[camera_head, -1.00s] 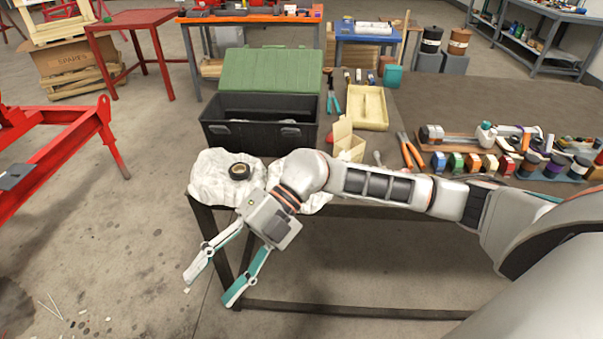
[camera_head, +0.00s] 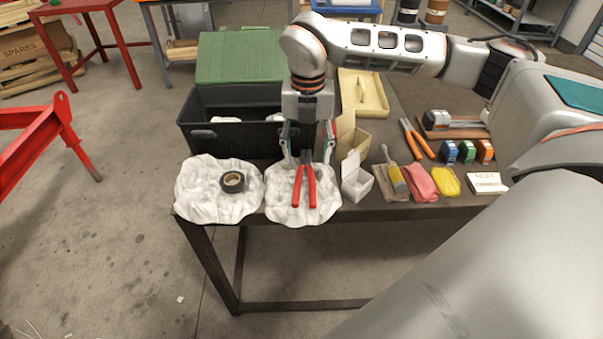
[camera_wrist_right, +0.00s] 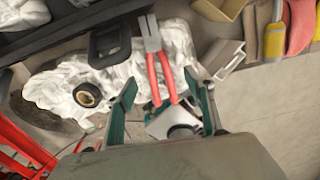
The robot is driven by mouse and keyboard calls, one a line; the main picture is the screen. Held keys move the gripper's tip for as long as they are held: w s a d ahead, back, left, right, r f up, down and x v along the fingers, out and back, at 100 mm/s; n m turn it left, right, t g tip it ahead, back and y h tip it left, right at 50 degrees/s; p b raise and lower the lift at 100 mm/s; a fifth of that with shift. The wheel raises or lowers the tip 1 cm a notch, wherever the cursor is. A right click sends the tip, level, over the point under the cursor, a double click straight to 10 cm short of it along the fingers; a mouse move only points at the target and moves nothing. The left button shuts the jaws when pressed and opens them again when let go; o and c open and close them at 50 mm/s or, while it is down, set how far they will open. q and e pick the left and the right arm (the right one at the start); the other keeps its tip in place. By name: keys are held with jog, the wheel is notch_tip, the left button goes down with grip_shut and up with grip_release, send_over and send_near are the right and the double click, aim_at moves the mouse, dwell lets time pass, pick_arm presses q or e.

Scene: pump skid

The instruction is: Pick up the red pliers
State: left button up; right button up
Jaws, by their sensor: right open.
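The red pliers (camera_head: 305,187) lie on a crumpled white cloth (camera_head: 275,205) at the near edge of the table, red handles toward me and metal head away. My right gripper (camera_head: 308,158) hangs over the head end of the pliers, its fingers apart on either side. In the right wrist view the pliers (camera_wrist_right: 157,68) show between and beyond the two open fingertips (camera_wrist_right: 165,85), with nothing held. The exact height of the fingers above the pliers is hard to tell. My left gripper is not in view.
A black tape roll (camera_head: 232,181) sits on another white cloth to the left. A black toolbox (camera_head: 235,140) with a green lid (camera_head: 240,57) stands behind. A small open white box (camera_head: 356,178) is close on the right. Orange-handled pliers (camera_head: 416,138) lie farther right.

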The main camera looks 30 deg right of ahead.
aim_at(305, 179)
notch_tip(305, 179, down, 6)
jog(key=shift+a+r, duration=0.1)
jog(key=shift+a, duration=0.05)
jog(key=shift+c, duration=0.3)
jog(key=c, duration=1)
